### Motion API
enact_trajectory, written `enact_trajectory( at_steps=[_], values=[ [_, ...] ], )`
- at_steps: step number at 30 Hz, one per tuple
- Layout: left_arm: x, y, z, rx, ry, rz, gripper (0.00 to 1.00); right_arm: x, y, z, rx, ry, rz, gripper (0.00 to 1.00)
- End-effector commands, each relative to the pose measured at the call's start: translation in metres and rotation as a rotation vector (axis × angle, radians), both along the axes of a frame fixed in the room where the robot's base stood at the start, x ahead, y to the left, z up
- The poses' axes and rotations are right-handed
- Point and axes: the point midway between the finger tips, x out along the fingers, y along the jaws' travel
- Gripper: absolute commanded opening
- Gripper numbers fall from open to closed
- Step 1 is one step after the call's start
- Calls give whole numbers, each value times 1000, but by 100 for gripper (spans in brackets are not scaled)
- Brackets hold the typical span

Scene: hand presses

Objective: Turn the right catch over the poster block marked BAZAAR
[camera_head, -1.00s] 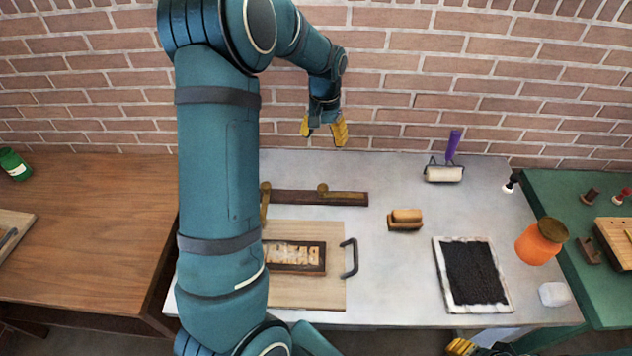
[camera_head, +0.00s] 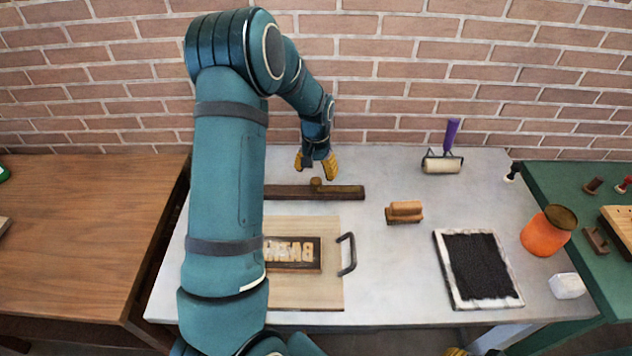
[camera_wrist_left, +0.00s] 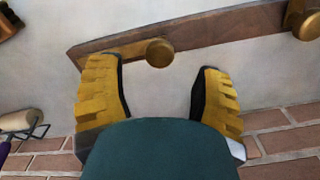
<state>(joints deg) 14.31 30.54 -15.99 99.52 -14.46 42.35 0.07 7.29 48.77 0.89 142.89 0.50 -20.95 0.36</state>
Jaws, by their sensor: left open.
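The poster block (camera_head: 292,254) lies on a pale board, its raised letters partly hidden behind my left arm. Behind it a dark wooden rail (camera_head: 345,192) carries the right catch (camera_head: 316,185), a brass knob with a bar lying along the rail to the right. In the left wrist view the catch's knob (camera_wrist_left: 159,53) lies just beyond and between the fingertips, apparently untouched. My left gripper (camera_head: 316,166) is open, pointing down just above and behind the knob. The left catch (camera_wrist_left: 306,24) shows partly at the wrist view's edge. Only a yellow tip of my right gripper (camera_head: 457,352) shows.
A black handle (camera_head: 348,255) stands at the board's right side. A wooden brush-like block (camera_head: 404,211), a roller (camera_head: 442,163), an inked black slab (camera_head: 478,268) and an orange jar (camera_head: 548,231) stand farther right. The brick wall is close behind the gripper.

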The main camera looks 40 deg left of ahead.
Motion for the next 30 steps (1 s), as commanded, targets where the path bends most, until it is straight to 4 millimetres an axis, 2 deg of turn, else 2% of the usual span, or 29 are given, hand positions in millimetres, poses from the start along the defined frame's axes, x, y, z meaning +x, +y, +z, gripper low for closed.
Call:
enact_trajectory(
  at_steps=[3,9,20,21,26,27,30],
  values=[
    [-1,0,-21,-1,4,1,66,-1,0,-3,0,2,2,34],
    [0,0,-40,-1,2,0,66,-2,0,-5,1,4,3,34],
    [0,0,-44,0,0,0,66,-2,0,-5,1,4,3,34],
    [0,0,-43,0,0,0,61,-2,0,-5,1,4,3,34],
    [0,0,-43,0,0,0,4,-2,0,-5,1,4,3,34],
    [0,0,-43,0,0,0,0,-2,0,-5,0,4,3,34],
    [0,0,-43,0,0,0,0,-2,0,-5,0,4,3,34]
  ],
)
